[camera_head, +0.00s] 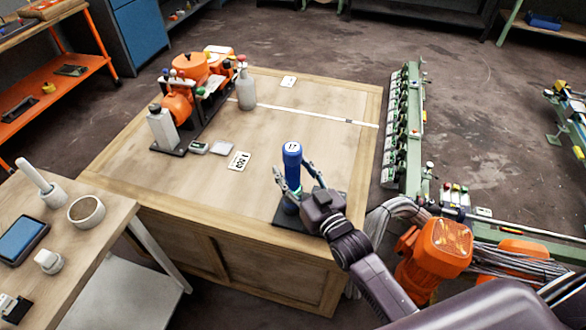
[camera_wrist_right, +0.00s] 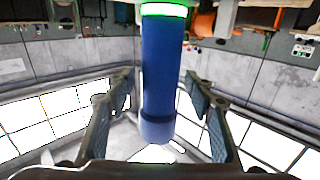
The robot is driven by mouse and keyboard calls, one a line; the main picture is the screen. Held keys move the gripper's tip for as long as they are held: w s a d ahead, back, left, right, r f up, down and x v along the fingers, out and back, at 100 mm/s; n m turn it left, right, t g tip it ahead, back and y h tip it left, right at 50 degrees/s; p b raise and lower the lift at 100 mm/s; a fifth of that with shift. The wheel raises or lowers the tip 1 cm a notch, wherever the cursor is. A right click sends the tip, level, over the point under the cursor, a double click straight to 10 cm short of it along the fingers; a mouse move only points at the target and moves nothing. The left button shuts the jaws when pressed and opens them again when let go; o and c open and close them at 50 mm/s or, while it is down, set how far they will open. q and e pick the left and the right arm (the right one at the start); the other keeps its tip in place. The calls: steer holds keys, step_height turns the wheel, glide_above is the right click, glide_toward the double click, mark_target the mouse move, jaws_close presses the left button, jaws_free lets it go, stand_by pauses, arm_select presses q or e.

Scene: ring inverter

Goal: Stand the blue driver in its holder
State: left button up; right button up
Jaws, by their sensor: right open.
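The blue driver (camera_head: 292,158), with a white cap marked 17, stands upright on a dark base plate (camera_head: 281,222) near the front right of the wooden table. Its lower end is largely hidden by my right gripper (camera_head: 293,174). In the right wrist view the blue driver (camera_wrist_right: 160,75) runs between the fingers of my right gripper (camera_wrist_right: 160,82), with a gap on each side. The fingers are open around it. A white collar with a green glowing edge (camera_wrist_right: 163,10) is at the driver's end. How deep it sits in the holder cannot be told. My left gripper is out of view.
An orange machine (camera_head: 190,80) with white bottles (camera_head: 162,130) stands at the table's back left. A number card (camera_head: 239,161) lies mid-table. A green rack (camera_head: 403,130) lines the right side. A side bench (camera_head: 110,215) holds cups and a tablet. The table's middle is mostly clear.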

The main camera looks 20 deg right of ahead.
steer(key=shift+s+f, duration=0.1)
steer(key=shift+f, duration=0.15)
steer(key=s+d, duration=0.2)
steer(key=s, duration=1)
steer(key=s+f+g+h, duration=0.2)
steer(key=s+f+g, duration=0.2)
steer(key=f+g, duration=0.2)
steer(key=s+d+f+g+h, duration=0.1)
steer(key=s+f+g, duration=0.3)
steer(key=s+g, duration=0.75)
steer(key=s+f+t, duration=0.1)
steer(key=s+f, duration=0.1)
steer(key=f, duration=1)
steer(key=s+f+t, duration=0.1)
steer(key=s+f, duration=0.2)
steer(key=f, duration=0.9)
steer(key=s+d+f, duration=0.3)
steer(key=s+f, duration=1.4)
steer(key=shift+s+d+f+g, duration=0.15)
steer(key=shift+s+f+g, duration=0.2)
steer(key=shift+g, duration=0.1)
